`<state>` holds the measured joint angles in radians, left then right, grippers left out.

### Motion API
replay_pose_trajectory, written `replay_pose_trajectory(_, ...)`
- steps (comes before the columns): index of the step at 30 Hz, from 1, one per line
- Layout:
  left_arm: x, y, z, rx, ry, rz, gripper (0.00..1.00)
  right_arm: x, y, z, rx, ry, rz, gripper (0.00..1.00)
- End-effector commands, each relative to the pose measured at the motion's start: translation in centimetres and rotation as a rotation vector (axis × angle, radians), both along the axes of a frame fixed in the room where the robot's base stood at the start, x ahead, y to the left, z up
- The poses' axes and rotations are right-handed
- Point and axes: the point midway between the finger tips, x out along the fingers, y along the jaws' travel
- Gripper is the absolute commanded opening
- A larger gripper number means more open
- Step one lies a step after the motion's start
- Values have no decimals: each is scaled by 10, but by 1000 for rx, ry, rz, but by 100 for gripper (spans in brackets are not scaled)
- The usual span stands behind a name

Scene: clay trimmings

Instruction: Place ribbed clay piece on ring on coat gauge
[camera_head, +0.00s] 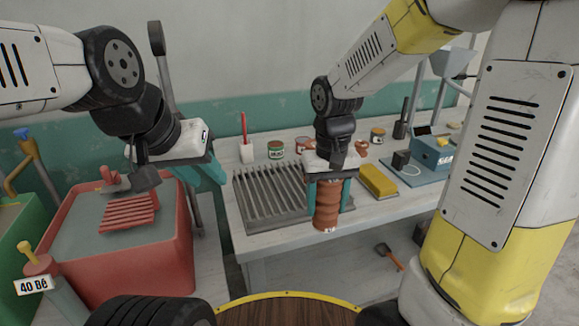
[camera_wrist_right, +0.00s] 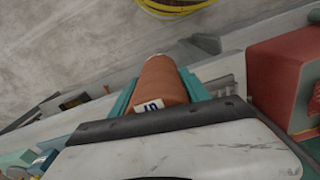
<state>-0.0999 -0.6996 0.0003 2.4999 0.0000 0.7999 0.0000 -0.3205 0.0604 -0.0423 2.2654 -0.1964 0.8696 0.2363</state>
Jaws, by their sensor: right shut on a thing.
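The ribbed clay piece (camera_head: 327,207) is a brown-orange, upright cylinder with ridges. My right gripper (camera_head: 328,198) is shut on it, with a teal finger on each side, in front of the table's front edge. The right wrist view also shows the piece (camera_wrist_right: 160,80) between the fingers, with a white label marked in blue near the palm. The coat gauge (camera_head: 432,153) appears to be the blue unit at the table's right, on a blue-grey board with a pale ring outline (camera_head: 411,170). My left gripper (camera_head: 205,178) is beside the red bin; its finger gap is unclear.
A ridged grey rack (camera_head: 268,200) lies behind the held piece. A yellow block (camera_head: 379,181) lies between the rack and the gauge. Cans (camera_head: 276,149) stand at the back. An orange-handled tool (camera_head: 390,257) lies below the table.

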Motion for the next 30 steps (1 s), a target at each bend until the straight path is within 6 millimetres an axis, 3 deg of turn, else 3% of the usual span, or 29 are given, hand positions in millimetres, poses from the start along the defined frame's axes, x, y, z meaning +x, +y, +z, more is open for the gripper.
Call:
replay_pose_trajectory(5, 0, 0, 0, 0, -1, 0, 36, 6, 7, 6, -2, 1, 12, 0)
replay_pose_trajectory(15, 0, 0, 0, 0, 0, 0, 36, 87, 34, -3, -1, 0, 10, 0)
replay_pose_trajectory(21, 0, 0, 0, 0, 0, 0, 36, 124, 46, -6, -2, -2, 11, 0)
replay_pose_trajectory(30, 0, 0, 0, 0, 0, 0, 36, 145, 52, -9, -1, -2, 10, 0)
